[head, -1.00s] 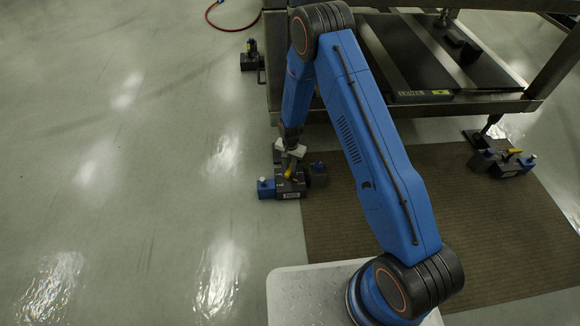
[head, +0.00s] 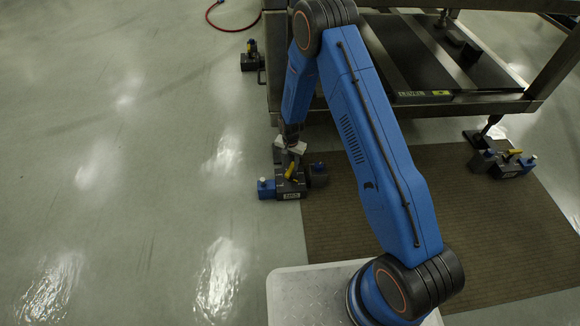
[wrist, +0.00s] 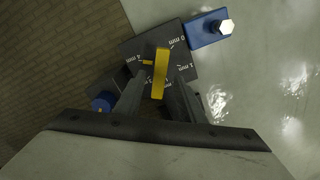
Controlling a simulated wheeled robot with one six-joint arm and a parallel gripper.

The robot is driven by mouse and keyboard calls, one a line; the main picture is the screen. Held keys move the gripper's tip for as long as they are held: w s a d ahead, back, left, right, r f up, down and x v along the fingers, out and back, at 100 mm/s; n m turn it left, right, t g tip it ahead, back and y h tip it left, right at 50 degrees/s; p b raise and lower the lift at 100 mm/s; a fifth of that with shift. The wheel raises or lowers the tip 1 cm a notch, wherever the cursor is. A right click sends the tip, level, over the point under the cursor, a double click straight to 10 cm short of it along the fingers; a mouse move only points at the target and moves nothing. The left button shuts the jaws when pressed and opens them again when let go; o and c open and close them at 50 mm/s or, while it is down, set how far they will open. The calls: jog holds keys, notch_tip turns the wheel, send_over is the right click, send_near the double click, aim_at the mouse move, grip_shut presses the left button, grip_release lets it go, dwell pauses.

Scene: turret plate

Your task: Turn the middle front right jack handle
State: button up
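The jack (head: 291,188) under my gripper is a dark block with a blue part on its left and a yellow handle (head: 290,171) on top. In the wrist view the yellow handle (wrist: 161,72) stands over the dark plate (wrist: 135,48), which carries white mm markings. My gripper (wrist: 158,82) points down at the jack, its two dark fingers on either side of the handle. A gap shows between the handle and each finger, so the gripper looks open around it. Whether the fingertips reach the handle's height is unclear.
A metal frame (head: 480,107) stands behind the jack, with dark plates on it. Another jack with a yellow handle (head: 513,152) stands at the right, and a further jack (head: 250,60) at the back left. A brown mat (head: 450,230) lies right of my jack; the left floor is clear.

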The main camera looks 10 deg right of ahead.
notch_tip(320, 180, up, 15)
jog(key=shift+r, duration=0.2)
dwell(0.3)
jog(key=shift+r, duration=0.1)
dwell(0.3)
jog(key=s+d+r+n+t, duration=0.1)
jog(key=s+d+r, duration=0.35)
jog(key=r, duration=0.55)
jog(key=s+d+r+n, duration=0.1)
jog(key=s+d+r, duration=0.3)
jog(key=r, duration=0.6)
jog(key=s+d+r+n+t, duration=0.1)
jog(key=s+d+r, duration=0.3)
jog(key=r, duration=0.6)
jog(key=s+d+r+n+t, duration=0.1)
jog(key=s+d+r, duration=0.1)
jog(key=s, duration=0.7)
jog(key=s+d+r+n+t, duration=0.1)
jog(key=s+d+r, duration=0.2)
jog(key=s, duration=0.7)
jog(key=s+d+r+n, duration=0.1)
jog(key=s+r, duration=0.4)
jog(key=s, duration=0.5)
jog(key=shift+d+t, duration=0.4)
jog(key=shift+d, duration=0.5)
jog(key=shift+a, duration=0.2)
